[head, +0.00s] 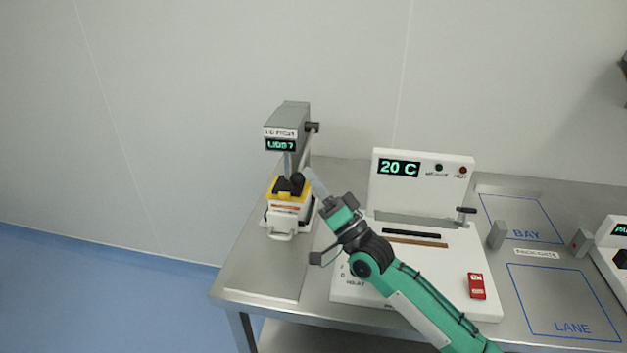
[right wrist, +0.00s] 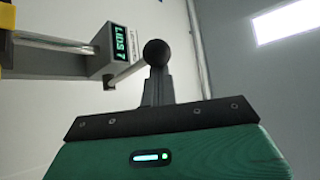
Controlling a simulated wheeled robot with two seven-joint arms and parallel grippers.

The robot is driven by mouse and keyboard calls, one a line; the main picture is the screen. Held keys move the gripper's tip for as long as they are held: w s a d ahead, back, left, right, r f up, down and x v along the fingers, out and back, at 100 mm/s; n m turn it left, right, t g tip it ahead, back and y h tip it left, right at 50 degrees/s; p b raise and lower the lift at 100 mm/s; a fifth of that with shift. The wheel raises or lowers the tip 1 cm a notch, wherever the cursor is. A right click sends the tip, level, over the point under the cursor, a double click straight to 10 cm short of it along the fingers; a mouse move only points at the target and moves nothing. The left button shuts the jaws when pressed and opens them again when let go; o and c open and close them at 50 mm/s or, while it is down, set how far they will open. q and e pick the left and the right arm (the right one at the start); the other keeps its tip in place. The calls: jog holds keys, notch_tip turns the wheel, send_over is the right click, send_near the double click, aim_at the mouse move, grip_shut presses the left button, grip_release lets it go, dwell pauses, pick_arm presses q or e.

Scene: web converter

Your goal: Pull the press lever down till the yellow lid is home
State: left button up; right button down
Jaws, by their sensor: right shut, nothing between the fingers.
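The lid press (head: 290,118) stands at the left of the steel table, its display reading "LIDS 7". Its lever runs down from a pivot at the upper right to a black ball knob (head: 297,179), low beside the yellow lid (head: 274,189). The lid is on a white container under the press's dark ram; whether it is fully seated I cannot tell. My right gripper (head: 313,180) is shut and empty, its tips at the knob. The right wrist view shows the knob (right wrist: 157,52) just past the closed fingers (right wrist: 157,88); contact is unclear. My left gripper is out of view.
A white heater unit (head: 424,180) reading "20 C" stands right of the press, beneath my right arm. A red switch (head: 476,286) is on its base. Blue-outlined BAY and LANE areas (head: 560,300) lie farther right. The table is clear in front of the press.

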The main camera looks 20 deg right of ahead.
jog(key=shift+f, duration=0.1)
dwell(0.7)
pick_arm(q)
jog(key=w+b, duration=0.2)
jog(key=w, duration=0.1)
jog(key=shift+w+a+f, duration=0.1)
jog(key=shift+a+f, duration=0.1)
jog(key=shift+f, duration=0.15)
pick_arm(e)
jog(key=v, duration=0.7)
jog(key=shift+s, duration=0.2)
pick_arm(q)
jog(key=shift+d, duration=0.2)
